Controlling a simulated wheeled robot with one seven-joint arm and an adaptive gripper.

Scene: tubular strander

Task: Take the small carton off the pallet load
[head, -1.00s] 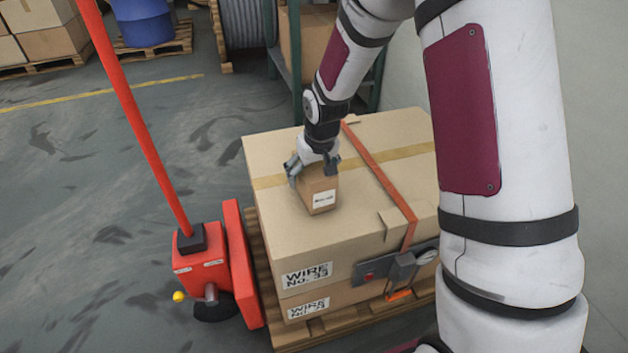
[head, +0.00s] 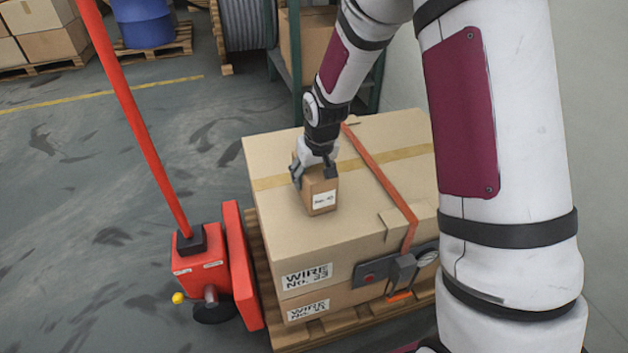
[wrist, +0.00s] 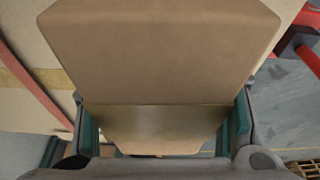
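The small carton (head: 320,196) is a brown box with a white label, upright on top of the large strapped cartons of the pallet load (head: 300,235). My gripper (head: 314,174) reaches down from above with its fingers on opposite sides of the small carton. In the wrist view the carton (wrist: 160,50) fills the middle, with the green finger pads (wrist: 162,130) against or very close to its two sides. The fingers look closed in on it. The carton's base appears to be at the big carton's top; a small gap cannot be ruled out.
An orange strap (head: 380,178) with a buckle device (head: 402,268) crosses the load. A red pallet jack (head: 203,262) with a tall handle stands at the left. The pallet (head: 330,330) lies beneath. A green rack and cable reel (head: 248,35) stand behind. Open floor lies left.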

